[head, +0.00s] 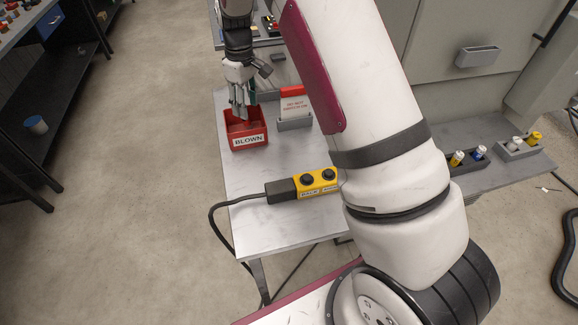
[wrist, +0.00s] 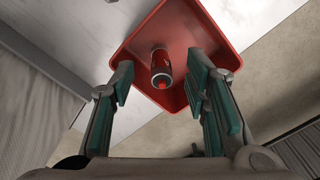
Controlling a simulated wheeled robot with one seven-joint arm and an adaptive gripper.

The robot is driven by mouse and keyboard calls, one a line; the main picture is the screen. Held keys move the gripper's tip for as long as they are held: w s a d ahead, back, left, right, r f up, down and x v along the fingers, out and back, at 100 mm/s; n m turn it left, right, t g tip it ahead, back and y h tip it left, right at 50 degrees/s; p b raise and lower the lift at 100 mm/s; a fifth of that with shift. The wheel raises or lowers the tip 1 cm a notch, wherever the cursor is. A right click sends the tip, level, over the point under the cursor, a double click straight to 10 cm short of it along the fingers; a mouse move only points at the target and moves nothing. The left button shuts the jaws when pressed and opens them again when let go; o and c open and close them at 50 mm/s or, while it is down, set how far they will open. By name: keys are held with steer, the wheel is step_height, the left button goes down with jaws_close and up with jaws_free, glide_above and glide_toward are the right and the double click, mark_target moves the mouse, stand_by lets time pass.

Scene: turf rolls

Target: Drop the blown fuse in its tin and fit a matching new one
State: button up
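The red tin (head: 236,141) labelled BLOWN stands on the bench, and its inside shows in the wrist view (wrist: 205,22). A red fuse with a pale end and a dark band (wrist: 161,69) shows within the tin's outline; I cannot tell whether it rests on the bottom. My gripper (head: 239,112) is over the tin, pointing down. Its green-padded fingers (wrist: 160,85) are spread apart, with gaps on both sides of the fuse. A dark rack at the right holds a yellow-topped fuse (head: 457,158) and a blue one (head: 478,153). A grey holder (head: 517,153) has white-topped and yellow-topped fuses.
A yellow box with two black knobs (head: 318,181) and a black cable lies on the bench (head: 272,233). A red-and-white card stand (head: 295,108) is right of the tin. A grey cabinet (head: 490,80) stands behind. My arm hides the middle of the bench.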

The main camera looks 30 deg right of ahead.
step_height(320, 180, up, 12)
stand_by(0.7)
steer(key=s+r+m+t, duration=0.1)
steer(key=s+r+m, duration=0.1)
steer(key=s+r, duration=0.55)
steer(key=s+r+m+t, duration=0.2)
steer(key=s+r, duration=0.3)
steer(key=s, duration=0.6)
steer(key=s+f+m+t, duration=0.2)
steer(key=s, duration=1.5)
steer(key=shift+s+f+m, duration=0.25)
steer(key=shift+f+m, duration=0.1)
steer(key=shift+m, duration=0.05)
